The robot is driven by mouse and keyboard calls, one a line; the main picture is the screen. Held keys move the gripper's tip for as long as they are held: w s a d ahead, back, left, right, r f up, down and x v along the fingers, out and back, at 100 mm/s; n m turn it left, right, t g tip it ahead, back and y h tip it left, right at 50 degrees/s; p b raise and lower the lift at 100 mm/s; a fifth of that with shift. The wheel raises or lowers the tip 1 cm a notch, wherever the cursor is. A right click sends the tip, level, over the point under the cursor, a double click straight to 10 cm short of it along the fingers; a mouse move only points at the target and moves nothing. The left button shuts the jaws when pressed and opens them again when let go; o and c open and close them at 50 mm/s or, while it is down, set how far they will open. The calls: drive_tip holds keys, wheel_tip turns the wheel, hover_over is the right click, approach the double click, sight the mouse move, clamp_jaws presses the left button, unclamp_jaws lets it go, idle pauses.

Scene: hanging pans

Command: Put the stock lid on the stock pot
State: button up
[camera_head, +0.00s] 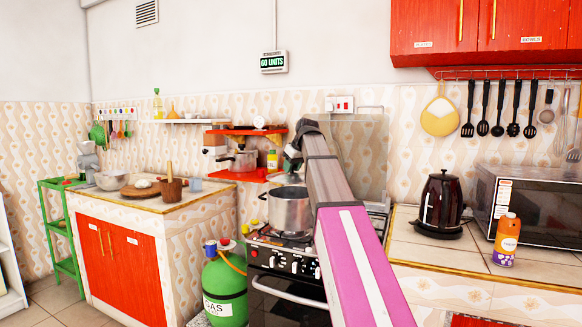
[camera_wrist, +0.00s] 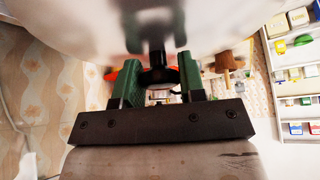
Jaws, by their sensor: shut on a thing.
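The stock pot (camera_head: 289,211) is a grey metal pot standing on the stove below the end of my arm. My gripper (camera_head: 291,162) is above the pot, partly hidden by my own arm. In the wrist view, the stock lid (camera_wrist: 90,25) is a large shiny metal surface filling the top. Its black knob (camera_wrist: 158,76) is between the green fingers of my gripper (camera_wrist: 158,88), which is shut on it. The lid is held above the pot, and the pot is not clearly visible in the wrist view.
The stove (camera_head: 288,262) has a red shelf (camera_head: 252,175) with a smaller pot behind it to the left. A green gas cylinder (camera_head: 224,290) stands at its left. A dark kettle (camera_head: 441,203), an orange bottle (camera_head: 505,240) and a microwave (camera_head: 530,205) occupy the right counter.

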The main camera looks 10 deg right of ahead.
sight(294, 175)
drive_tip(key=shift+f, duration=2.75)
drive_tip(key=o, duration=1.1)
drive_tip(key=shift+s+r, duration=0.1)
